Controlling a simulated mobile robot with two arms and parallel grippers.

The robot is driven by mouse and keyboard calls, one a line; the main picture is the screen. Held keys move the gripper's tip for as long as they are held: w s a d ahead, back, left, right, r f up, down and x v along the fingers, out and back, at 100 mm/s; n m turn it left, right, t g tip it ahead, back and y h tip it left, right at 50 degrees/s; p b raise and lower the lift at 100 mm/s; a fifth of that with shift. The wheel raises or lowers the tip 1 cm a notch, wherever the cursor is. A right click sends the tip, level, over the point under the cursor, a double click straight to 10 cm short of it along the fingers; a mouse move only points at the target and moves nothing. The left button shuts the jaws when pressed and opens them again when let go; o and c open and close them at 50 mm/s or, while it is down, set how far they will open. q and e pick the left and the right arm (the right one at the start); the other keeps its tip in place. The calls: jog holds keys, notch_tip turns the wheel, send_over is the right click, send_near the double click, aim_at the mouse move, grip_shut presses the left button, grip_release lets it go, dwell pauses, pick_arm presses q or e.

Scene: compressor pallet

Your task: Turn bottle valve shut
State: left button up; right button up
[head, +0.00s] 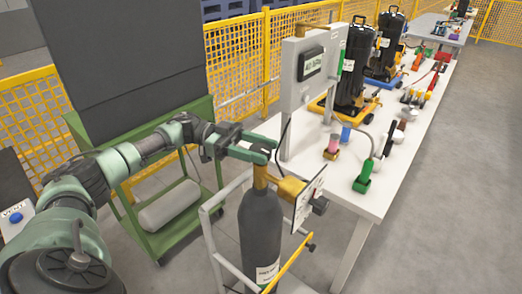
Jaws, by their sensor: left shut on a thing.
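A dark gas bottle (261,228) stands upright in a white cart frame (208,243) in the lower middle of the head view. Its brass-coloured bottle valve (260,176) is on top, with a yellow block (290,187) and a white tag plate to its right. My left gripper (268,150) reaches in from the left and is shut on the top of the bottle valve. The fingers hide the top of the valve, so its turned position cannot be seen. My right gripper is not in view.
A long white table (349,202) right of the bottle carries a grey panel with a display (311,63), black compressors (352,70), hoses and coloured fittings. A green cart (180,222) stands behind my left arm. Yellow mesh fencing (238,55) runs behind. Floor at right is clear.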

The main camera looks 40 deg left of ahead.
pick_arm(q)
jog(key=shift+r, duration=0.1)
jog(key=o, duration=1.4)
jog(key=shift+c, duration=0.2)
jog(key=shift+a, duration=0.35)
jog(key=s+a+b, duration=0.1)
jog(key=a+b, duration=0.1)
jog(key=a, duration=0.5)
jog(key=shift+s, duration=0.15)
